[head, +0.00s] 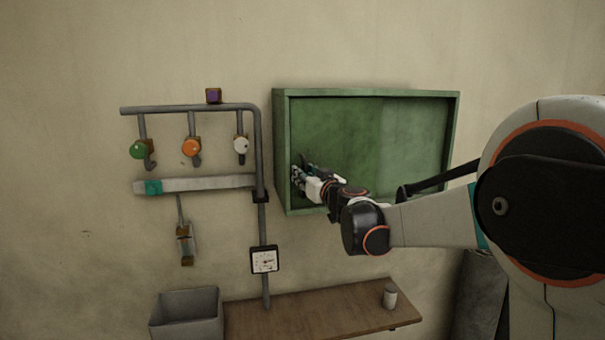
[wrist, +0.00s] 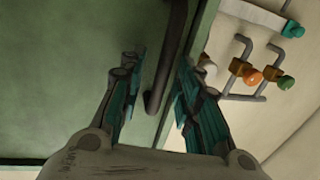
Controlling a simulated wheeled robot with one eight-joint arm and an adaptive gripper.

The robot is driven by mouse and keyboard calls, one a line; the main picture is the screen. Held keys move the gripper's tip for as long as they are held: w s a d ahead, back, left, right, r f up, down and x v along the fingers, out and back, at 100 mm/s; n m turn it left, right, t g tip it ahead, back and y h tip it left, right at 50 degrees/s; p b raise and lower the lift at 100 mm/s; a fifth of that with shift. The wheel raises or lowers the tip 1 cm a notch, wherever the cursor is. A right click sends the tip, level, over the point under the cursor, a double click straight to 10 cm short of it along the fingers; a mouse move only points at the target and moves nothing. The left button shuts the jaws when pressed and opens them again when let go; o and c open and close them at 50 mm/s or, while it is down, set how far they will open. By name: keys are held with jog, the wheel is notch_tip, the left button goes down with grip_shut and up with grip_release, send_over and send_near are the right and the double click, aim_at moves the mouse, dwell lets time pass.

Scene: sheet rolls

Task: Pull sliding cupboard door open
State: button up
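The green wall cupboard (head: 366,93) hangs right of the pipes. Its sliding door (head: 335,125) is a green panel filling the left part of the front, with a slightly paler area to its right. A dark bar handle (wrist: 172,50) runs along the door near the cupboard's left side frame. My gripper (head: 298,176) is at the lower left of the door. In the wrist view my gripper (wrist: 160,65) has its fingers apart, one on each side of the handle. A gap shows on the left of the bar; contact on the right cannot be told.
A grey pipe (head: 262,150) with green, orange and white knobs (head: 191,147) stands left of the cupboard. A gauge (head: 264,260) sits lower on it. Below are a wooden shelf (head: 325,308), a white cup (head: 390,296) and a grey bin (head: 187,315).

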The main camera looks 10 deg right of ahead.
aim_at(377, 166)
jog(key=shift+w+a, duration=0.1)
jog(key=shift+w, duration=0.3)
grip_shut()
jog(key=d+b, duration=0.3)
jog(key=d, duration=2.2)
jog(key=shift+d+f+b, duration=0.1)
jog(key=shift+d+b, duration=0.25)
jog(key=shift+d, duration=0.05)
grip_release()
